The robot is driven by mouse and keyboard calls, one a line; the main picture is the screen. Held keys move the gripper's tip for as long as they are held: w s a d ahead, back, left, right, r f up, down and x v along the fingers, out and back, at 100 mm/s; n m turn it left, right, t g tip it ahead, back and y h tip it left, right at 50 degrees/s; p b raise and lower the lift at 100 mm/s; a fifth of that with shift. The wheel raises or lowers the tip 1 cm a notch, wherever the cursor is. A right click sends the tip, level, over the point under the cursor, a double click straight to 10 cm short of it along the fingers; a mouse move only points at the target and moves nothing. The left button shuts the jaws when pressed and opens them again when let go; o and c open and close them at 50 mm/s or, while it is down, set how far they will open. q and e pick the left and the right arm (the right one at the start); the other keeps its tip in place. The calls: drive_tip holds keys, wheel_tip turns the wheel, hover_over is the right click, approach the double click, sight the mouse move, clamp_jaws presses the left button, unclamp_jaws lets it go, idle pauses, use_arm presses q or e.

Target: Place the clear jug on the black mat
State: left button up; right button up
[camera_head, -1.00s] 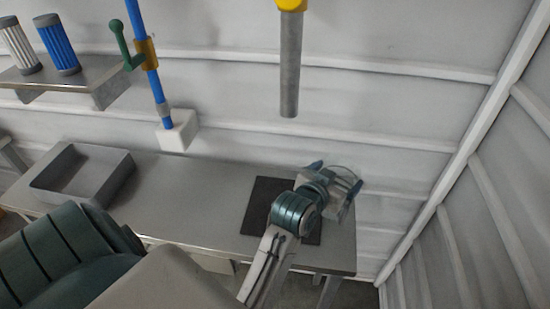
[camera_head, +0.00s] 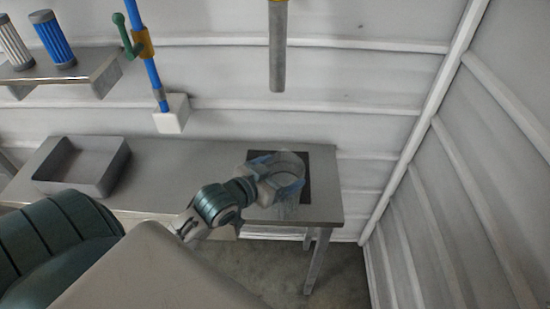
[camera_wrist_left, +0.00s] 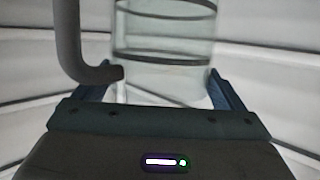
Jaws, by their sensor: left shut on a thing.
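The clear jug (camera_head: 287,167) is a see-through cylinder at the right end of the bench, in front of the black mat (camera_head: 307,183) in the head view. My left gripper (camera_head: 278,180) is shut on the jug, one finger on each side. The left wrist view shows the jug (camera_wrist_left: 165,45) upright between the fingers, with dark bands around it and a grey curved handle at its left. The jug and gripper cover much of the mat. I cannot tell whether the jug's base touches the mat. My right gripper is not in view.
A grey tray (camera_head: 118,166) stands at the bench's left. A grey pipe (camera_head: 278,50) hangs above the bench. A blue pipe with a green-handled valve (camera_head: 135,45) ends in a white block (camera_head: 171,114). Striped filters (camera_head: 53,40) stand on a wall shelf.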

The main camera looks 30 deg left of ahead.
sight(280, 156)
use_arm(q)
drive_tip(key=w+a, duration=0.1)
drive_tip(key=w, duration=0.1)
drive_tip(key=w+a+p, duration=0.1)
drive_tip(key=w+a, duration=0.1)
drive_tip(key=shift+a, duration=0.1)
drive_tip(key=w+a+f+p, duration=0.3)
drive_tip(key=w+a+f, duration=0.2)
drive_tip(key=w+a, duration=0.1)
drive_tip(key=shift+w+a, duration=0.2)
drive_tip(key=shift+w, duration=0.5)
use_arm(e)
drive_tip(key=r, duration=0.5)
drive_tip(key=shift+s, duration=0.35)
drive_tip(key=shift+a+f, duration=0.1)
use_arm(q)
drive_tip(key=shift+f, duration=0.2)
drive_tip(key=o, duration=1)
drive_tip(key=shift+o, duration=0.2)
drive_tip(key=shift+r, duration=0.1)
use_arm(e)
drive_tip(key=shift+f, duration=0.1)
